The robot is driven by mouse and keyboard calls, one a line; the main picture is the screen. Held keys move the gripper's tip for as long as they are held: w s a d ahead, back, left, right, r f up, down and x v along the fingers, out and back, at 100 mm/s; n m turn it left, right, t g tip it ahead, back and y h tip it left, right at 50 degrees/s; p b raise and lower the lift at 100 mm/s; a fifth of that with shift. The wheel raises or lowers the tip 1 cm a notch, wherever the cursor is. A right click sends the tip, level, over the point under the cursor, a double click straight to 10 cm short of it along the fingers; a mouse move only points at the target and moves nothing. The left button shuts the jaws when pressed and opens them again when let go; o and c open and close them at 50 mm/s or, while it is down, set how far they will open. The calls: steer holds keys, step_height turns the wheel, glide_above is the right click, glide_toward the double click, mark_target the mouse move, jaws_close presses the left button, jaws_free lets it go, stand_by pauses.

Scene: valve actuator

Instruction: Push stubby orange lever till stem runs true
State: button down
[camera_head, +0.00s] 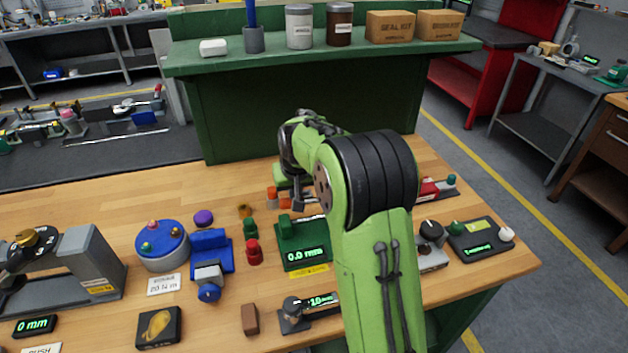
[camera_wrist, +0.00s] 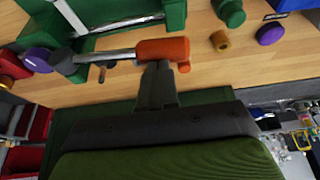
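In the head view, small orange parts (camera_head: 272,193) show beside my gripper (camera_head: 299,206), behind the green unit (camera_head: 303,243) whose display reads 0.0 mm. My arm hides much of this area, including any stem.
Red and green knobs (camera_head: 253,252) and a blue vise-like fixture (camera_head: 210,252) stand left of the green unit. A brown block (camera_head: 250,319) and a small metering device (camera_head: 297,310) lie in front. A green shelf (camera_head: 350,55) rises behind the bench.

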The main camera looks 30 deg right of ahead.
step_height(320, 180, up, 7)
steer(key=d+p, duration=0.2)
steer(key=p, duration=0.3)
steer(key=shift+s+f, duration=0.2)
steer(key=shift+a, duration=0.1)
step_height(320, 180, up, 5)
steer(key=p, duration=0.4)
stand_by(0.5)
steer(key=s+a+r+n, duration=0.1)
steer(key=s+a+r, duration=0.35)
steer(key=s, duration=0.35)
steer(key=s+a+r, duration=0.3)
steer(key=s+r, duration=0.2)
steer(key=s, duration=0.4)
steer(key=s+a+f, duration=0.1)
steer(key=s, duration=0.6)
steer(key=s+a+f+n+t, duration=0.1)
steer(key=s+f, duration=0.1)
steer(key=s, duration=0.6)
steer(key=shift+s+a+y, duration=0.2)
steer(key=shift+a+y, duration=0.15)
steer(key=shift+y, duration=0.05)
